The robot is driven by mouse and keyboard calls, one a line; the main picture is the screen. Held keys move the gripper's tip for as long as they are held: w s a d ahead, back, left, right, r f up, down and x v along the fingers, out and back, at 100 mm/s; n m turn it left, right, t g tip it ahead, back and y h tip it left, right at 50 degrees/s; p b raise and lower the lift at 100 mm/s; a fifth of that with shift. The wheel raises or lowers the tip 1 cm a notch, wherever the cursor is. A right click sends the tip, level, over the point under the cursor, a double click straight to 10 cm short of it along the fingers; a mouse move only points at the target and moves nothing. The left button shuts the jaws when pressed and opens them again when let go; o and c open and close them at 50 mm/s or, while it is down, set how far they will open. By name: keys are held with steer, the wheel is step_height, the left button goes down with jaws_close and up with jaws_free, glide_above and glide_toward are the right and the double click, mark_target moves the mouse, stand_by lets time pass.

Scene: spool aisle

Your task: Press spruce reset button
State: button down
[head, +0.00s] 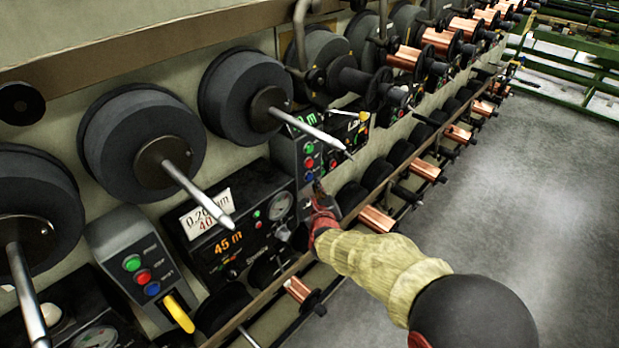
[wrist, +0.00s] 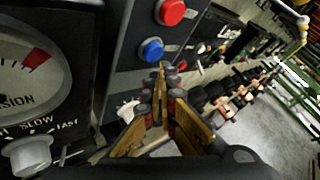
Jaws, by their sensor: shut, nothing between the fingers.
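A grey control box (head: 286,152) in the middle of the machine carries a green button (head: 308,149), a red button (head: 309,163) and a blue button (head: 309,177) in a column. My gripper (head: 318,190) is shut and empty, just below the blue button. In the wrist view, the fingertips (wrist: 162,68) point up beside the blue button (wrist: 152,50), slightly below and right of its face. The red button (wrist: 170,12) is above it. I cannot tell whether the tips touch the panel. No label reading spruce or reset is legible.
A second button box (head: 130,258) with a yellow lever (head: 180,314) stands at lower left. A display panel (head: 228,240) reading 45 m sits between the boxes. Spindles such as this one (head: 310,130) stick out above. The grey floor (head: 520,220) at right is clear.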

steer(key=shift+w+a, duration=0.15)
steer(key=shift+a, duration=0.1)
steer(key=shift+w+a+b, duration=0.3)
steer(key=shift+a+b, duration=0.05)
steer(key=shift+b, duration=0.2)
stand_by(0.6)
steer(key=shift+s+d, duration=0.1)
steer(key=shift+s+d+b, duration=0.5)
steer(key=shift+d+b, duration=0.15)
steer(key=shift+s+d+b, duration=0.8)
steer(key=shift+s+d, duration=0.15)
steer(key=shift+d, duration=0.25)
steer(key=shift+s+d+b, duration=0.75)
steer(key=shift+s+d, duration=0.15)
steer(key=shift+d, duration=0.25)
